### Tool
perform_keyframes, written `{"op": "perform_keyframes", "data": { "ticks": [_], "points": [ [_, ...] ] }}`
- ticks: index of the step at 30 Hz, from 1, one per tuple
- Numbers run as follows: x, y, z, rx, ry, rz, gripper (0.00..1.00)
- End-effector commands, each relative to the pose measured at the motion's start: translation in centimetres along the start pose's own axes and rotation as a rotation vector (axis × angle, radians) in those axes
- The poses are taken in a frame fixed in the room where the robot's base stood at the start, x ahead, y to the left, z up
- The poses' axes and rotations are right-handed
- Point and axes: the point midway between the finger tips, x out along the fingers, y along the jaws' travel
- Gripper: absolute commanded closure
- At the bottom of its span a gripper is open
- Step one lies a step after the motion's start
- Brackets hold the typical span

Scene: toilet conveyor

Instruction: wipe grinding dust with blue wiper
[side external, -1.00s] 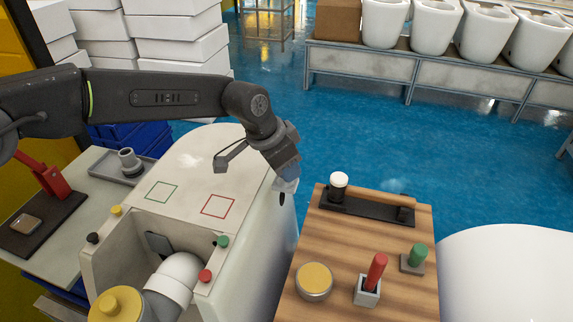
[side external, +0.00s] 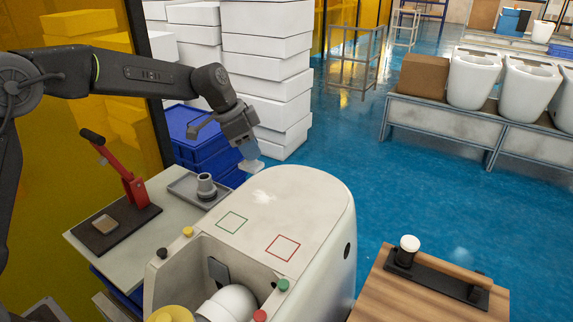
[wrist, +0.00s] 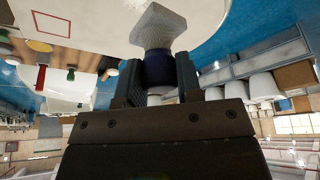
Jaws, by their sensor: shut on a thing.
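My gripper (side external: 242,133) is shut on the blue wiper (wrist: 158,68), whose dark blue handle sits between the fingers in the wrist view. The wiper's pale pad (side external: 251,165) points down and out from the fingers. In the side view the pad hangs near the back left edge of the white rounded body (side external: 310,210). I cannot tell whether the pad touches that surface. The flat top of the body bears a green square outline (side external: 232,222) and a red square outline (side external: 283,247).
A grey tray with a grey cup (side external: 206,187) and a red-lever tool (side external: 130,182) stand on the left bench. Blue crates (side external: 195,140) and white boxes (side external: 268,60) stand behind. A wooden table (side external: 400,301) with a black holder is at lower right.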

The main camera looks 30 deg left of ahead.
Motion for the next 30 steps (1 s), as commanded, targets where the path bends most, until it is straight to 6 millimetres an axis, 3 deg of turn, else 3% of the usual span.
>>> {"op": "perform_keyframes", "data": {
  "ticks": [8, 30],
  "points": [
    [-0.4, -0.8, 1.3, 0.001, 0.003, 0.001, 0.86],
    [5.6, -0.8, 3.7, 0.001, 0.002, 0.001, 0.86]
  ]
}}
